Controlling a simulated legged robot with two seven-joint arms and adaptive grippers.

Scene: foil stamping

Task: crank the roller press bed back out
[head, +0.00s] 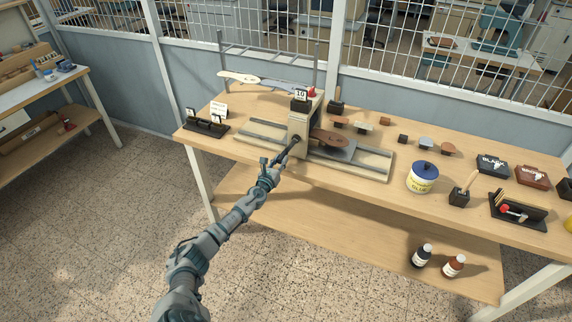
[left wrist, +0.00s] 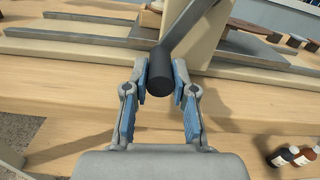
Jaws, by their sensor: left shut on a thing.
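The roller press (head: 303,118) stands on the wooden bench, a pale upright housing on a long base with grey rails (head: 258,131). A grey bed plate (head: 338,152) shows on the right side of the housing, with a brown paddle-shaped piece (head: 328,137) over it. The crank arm (head: 290,148) slants from the housing's front down toward my left gripper (head: 274,163). In the left wrist view, the left gripper (left wrist: 160,82) is shut on the black cylindrical crank handle (left wrist: 161,68), with a blue-padded finger on each side. My right gripper is out of view.
A black holder (head: 207,126) with a card behind it stands left of the press. A glue tub (head: 423,177), a brush pot (head: 460,198) and ink pads (head: 492,166) sit to the right. Two bottles (head: 438,260) stand on the lower shelf. A wire-mesh partition rises behind the bench.

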